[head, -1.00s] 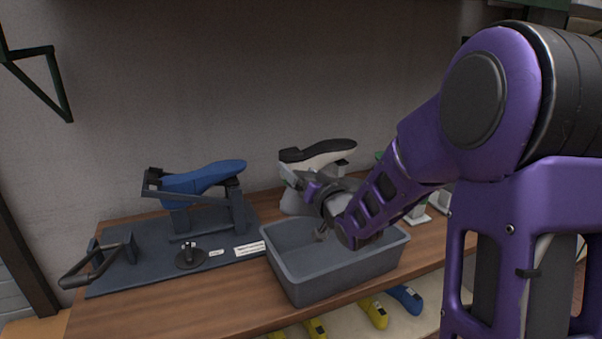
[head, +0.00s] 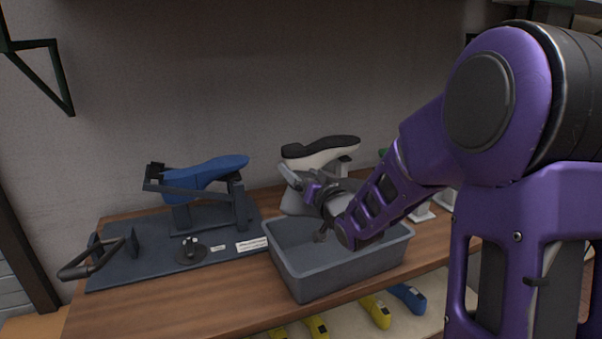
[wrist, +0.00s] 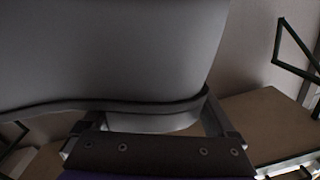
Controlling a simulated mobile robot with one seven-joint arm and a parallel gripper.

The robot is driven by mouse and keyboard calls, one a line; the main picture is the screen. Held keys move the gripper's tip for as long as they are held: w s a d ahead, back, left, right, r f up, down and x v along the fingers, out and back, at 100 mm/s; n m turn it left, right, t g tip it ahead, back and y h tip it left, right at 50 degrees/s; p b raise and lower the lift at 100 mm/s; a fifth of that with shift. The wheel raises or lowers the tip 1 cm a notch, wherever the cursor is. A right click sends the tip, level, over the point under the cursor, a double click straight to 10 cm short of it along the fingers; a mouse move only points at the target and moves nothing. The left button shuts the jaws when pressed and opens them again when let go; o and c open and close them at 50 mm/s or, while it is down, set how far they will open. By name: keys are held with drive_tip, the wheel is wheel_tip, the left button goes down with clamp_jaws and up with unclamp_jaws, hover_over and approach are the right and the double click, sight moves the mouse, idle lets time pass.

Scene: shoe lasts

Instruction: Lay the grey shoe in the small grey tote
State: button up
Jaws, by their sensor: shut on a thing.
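The grey shoe (head: 294,204) shows only partly in the head view, behind my gripper (head: 296,183) and past the back rim of the tote. My gripper is shut on it. In the wrist view the pale grey upper of the shoe (wrist: 120,50) fills the top, with a dark sole edge close to the jaws. The small grey tote (head: 345,274) stands on the wooden bench below my wrist. The part of its inside that shows looks empty; my arm hides the rest.
A white shoe with a black sole (head: 322,152) sits sole-up on a stand behind my gripper. A blue shoe (head: 205,175) rests on a dark stand on a dark mat (head: 130,268) at left. Several yellow and blue lasts (head: 408,297) lie on a lower shelf.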

drive_tip(key=shift+f+b, duration=2.7)
drive_tip(key=shift+f, duration=0.15)
